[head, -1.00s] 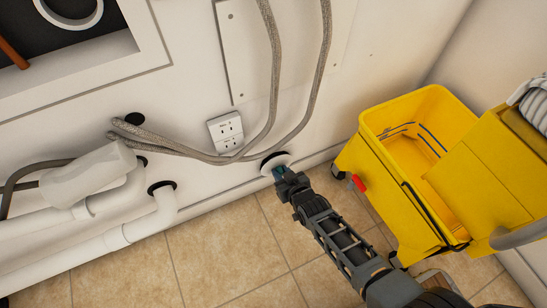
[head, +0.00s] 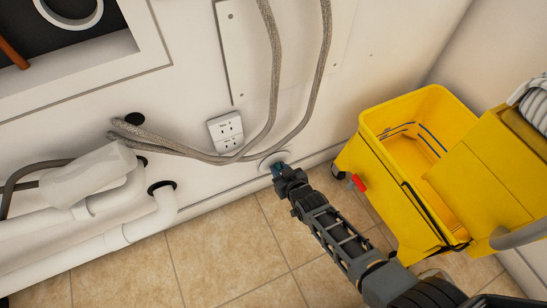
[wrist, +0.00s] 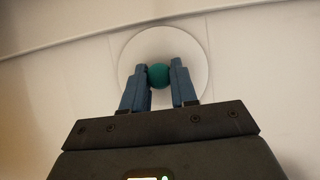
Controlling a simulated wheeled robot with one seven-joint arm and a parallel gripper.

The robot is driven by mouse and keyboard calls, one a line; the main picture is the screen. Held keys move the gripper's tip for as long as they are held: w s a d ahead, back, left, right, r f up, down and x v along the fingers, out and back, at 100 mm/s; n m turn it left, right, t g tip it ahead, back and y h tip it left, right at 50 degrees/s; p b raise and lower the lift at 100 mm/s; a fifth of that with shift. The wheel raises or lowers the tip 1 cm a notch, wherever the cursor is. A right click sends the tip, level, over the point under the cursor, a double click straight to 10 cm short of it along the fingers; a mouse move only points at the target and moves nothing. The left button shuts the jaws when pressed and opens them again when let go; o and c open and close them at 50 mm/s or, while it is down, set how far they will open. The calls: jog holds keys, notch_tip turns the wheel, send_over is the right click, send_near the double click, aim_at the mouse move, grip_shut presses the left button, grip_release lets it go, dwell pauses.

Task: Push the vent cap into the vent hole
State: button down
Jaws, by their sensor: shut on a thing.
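The vent cap (head: 266,161) is a round white disc at the low part of the white wall in the head view. It also fills the upper middle of the wrist view (wrist: 163,42), with a round teal knob (wrist: 158,76) at its centre. My gripper (head: 279,170) has its blue fingers on both sides of the knob, shut on it, as the wrist view (wrist: 160,73) shows. The cap appears flat against the wall. The vent hole is hidden behind it; I cannot tell how deep the cap sits.
A yellow mop bucket (head: 432,125) stands to the right of my arm. Grey hoses (head: 270,90) hang down the wall just above the cap, by a power outlet (head: 226,131). White pipes (head: 130,232) run along the left. Tiled floor (head: 225,260) is open below.

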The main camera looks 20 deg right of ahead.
jog(key=shift+w, duration=0.15)
jog(key=c, duration=0.8)
grip_release()
jog(key=p+v, duration=0.4)
jog(key=v, duration=0.3)
jog(key=shift+s+r, duration=0.25)
jog(key=shift+s, duration=0.1)
